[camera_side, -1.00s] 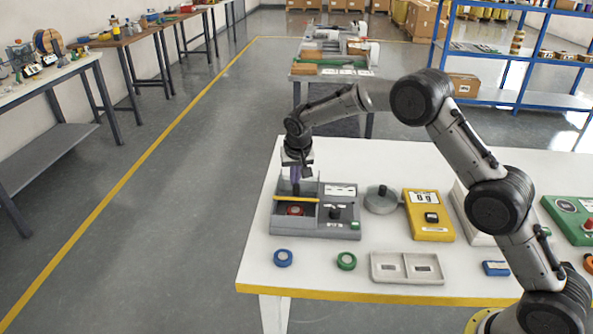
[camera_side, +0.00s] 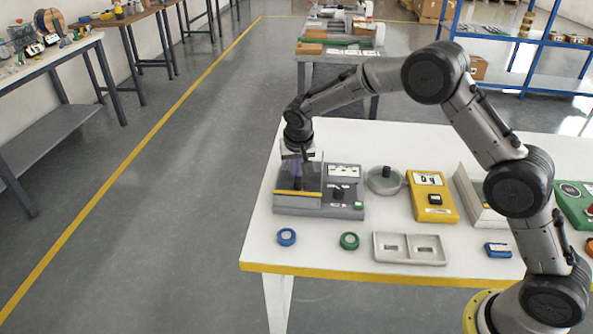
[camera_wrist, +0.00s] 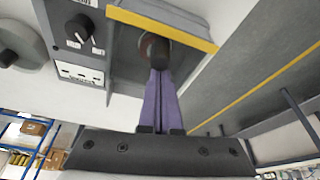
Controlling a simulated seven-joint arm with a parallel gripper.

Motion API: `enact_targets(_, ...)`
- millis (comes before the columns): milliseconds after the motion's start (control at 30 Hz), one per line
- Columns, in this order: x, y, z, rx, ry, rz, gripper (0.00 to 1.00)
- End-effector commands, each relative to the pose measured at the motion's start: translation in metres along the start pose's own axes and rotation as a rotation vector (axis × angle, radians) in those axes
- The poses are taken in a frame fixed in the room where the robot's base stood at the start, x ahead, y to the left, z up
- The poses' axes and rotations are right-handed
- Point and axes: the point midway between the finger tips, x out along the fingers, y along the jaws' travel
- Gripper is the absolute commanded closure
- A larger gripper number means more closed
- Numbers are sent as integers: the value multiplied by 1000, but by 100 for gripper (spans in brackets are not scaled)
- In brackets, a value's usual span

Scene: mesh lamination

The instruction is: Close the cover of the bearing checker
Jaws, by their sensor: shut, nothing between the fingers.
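The grey bearing checker (camera_side: 345,208) sits at the left of the white table. Its clear cover, with a yellow front edge (camera_side: 298,193), lies low over the left bay near the front. I cannot tell whether it is fully down. My gripper (camera_side: 298,181) is shut and empty, pointing down at the cover; contact is unclear. In the wrist view my purple fingers (camera_wrist: 158,72) are together, their tips by a dark reddish round part (camera_wrist: 153,46), just beside the cover's yellow edge (camera_wrist: 165,25). The checker's knob (camera_wrist: 80,28) and label also show there.
A glass dish (camera_side: 383,181) and a yellow meter (camera_side: 432,197) stand right of the checker. A blue ring (camera_side: 286,237), a green ring (camera_side: 349,241) and a two-pocket grey tray (camera_side: 409,261) lie in front. The table's yellow front edge (camera_side: 340,275) is close by.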

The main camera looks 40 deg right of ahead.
Motion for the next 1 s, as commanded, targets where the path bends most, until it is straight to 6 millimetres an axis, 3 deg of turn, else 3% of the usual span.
enact_targets(167,7,1,-32,6,13,-6,100)
enact_targets(600,-76,1,-32,3,19,-10,100)
enact_targets(867,-101,4,-36,11,28,-13,100)
enact_targets(1000,-148,14,-52,40,91,-56,100)
